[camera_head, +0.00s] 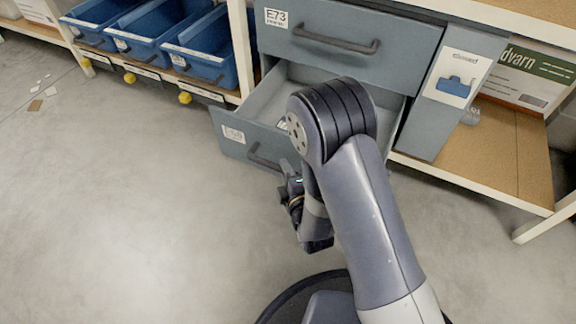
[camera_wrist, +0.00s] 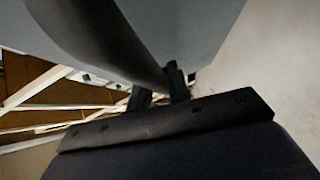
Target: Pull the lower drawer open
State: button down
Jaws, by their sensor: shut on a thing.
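The lower drawer (camera_head: 228,134) is grey-blue with a white label and stands pulled out from the cabinet, its open inside showing in the head view. Its dark bar handle (camera_head: 262,158) is partly hidden by my arm. My gripper (camera_wrist: 162,88) is at the drawer front, its fingers shut on the handle, which also shows as a dark bar in the wrist view (camera_wrist: 100,40). In the head view my arm covers the fingertips and the right part of the drawer front. The upper drawer (camera_head: 350,62), labelled E73, is shut above it.
Blue bins (camera_head: 205,50) stand on a shelf at the left, with yellow knobs below. A lower wooden shelf (camera_head: 490,150) and a white-and-green box (camera_head: 528,72) are at the right. The concrete floor (camera_head: 120,220) in front is mostly clear; small scraps lie far left.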

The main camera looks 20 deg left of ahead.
jog(key=c, duration=1.3)
grip_release()
jog(key=shift+s+d, duration=0.1)
jog(key=v, duration=1)
jog(key=shift+s+d, duration=0.2)
jog(key=x, duration=1.1)
jog(key=shift+r, duration=0.1)
jog(key=shift+w+d, duration=0.1)
jog(key=shift+w, duration=0.6)
jog(key=shift+s, duration=0.1)
